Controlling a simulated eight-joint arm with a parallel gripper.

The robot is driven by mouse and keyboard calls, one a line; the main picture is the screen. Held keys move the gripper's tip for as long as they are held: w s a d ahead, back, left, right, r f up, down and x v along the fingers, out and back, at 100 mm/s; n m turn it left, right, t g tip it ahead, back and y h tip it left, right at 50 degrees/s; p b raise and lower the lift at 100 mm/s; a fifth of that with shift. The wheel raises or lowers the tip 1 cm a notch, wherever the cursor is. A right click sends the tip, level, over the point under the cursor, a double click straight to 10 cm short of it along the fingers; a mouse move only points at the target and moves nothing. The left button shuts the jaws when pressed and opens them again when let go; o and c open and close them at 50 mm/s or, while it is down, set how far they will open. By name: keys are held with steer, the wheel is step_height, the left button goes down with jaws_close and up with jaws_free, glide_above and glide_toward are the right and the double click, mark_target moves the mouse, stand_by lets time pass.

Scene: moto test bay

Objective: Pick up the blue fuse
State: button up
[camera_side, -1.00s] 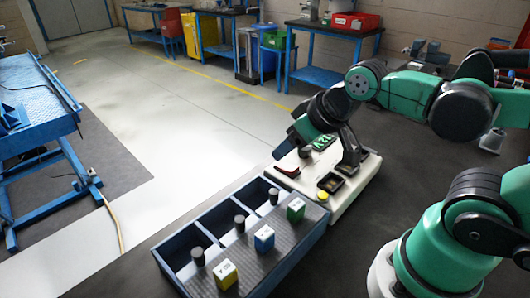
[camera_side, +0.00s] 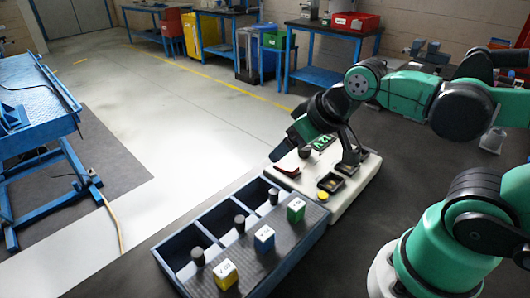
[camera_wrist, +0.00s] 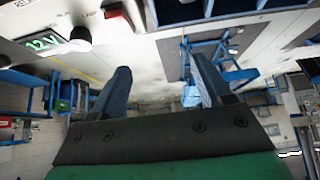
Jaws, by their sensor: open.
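The blue fuse (camera_side: 264,239) is a small upright block with a white marked top. It stands on the dark front ledge of the blue tray (camera_side: 175,262) in the side view, between the yellow fuse (camera_side: 226,275) and the green fuse (camera_side: 296,211). My gripper (camera_side: 322,150) is above the white test unit (camera_side: 347,207), up and to the right of the blue fuse and well apart from it. In the wrist view my gripper (camera_wrist: 160,72) has its two dark fingers spread, with nothing held between them. I cannot make out the blue fuse there.
The test unit carries a green 12V display (camera_side: 323,142), a red switch (camera_side: 286,170), dark sockets (camera_side: 331,183) and a yellow button (camera_side: 322,196). Short black knobs (camera_side: 239,223) stand behind the fuses. The tray's rear compartments look empty. A blue bench (camera_side: 35,105) stands far left.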

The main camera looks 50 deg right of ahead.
mark_target(265, 233)
steer(key=a+g, duration=0.1)
steer(key=a, duration=0.1)
steer(key=s+a+g, duration=0.1)
steer(key=a, duration=0.1)
steer(key=a+g+y, duration=0.1)
steer(key=a, duration=0.2)
steer(key=shift+s+f+g, duration=0.25)
steer(key=shift+s+g, duration=0.1)
steer(key=shift+g, duration=0.05)
steer(key=s+a+g, duration=0.2)
steer(key=a, duration=0.1)
steer(key=s+a+g+h, duration=0.1)
steer(key=shift+a+f, duration=0.1)
steer(key=shift+a, duration=0.25)
steer(key=shift+s+a+f, duration=0.15)
steer(key=shift+f, duration=2.65)
steer(key=shift+c, duration=0.2)
jaws_close()
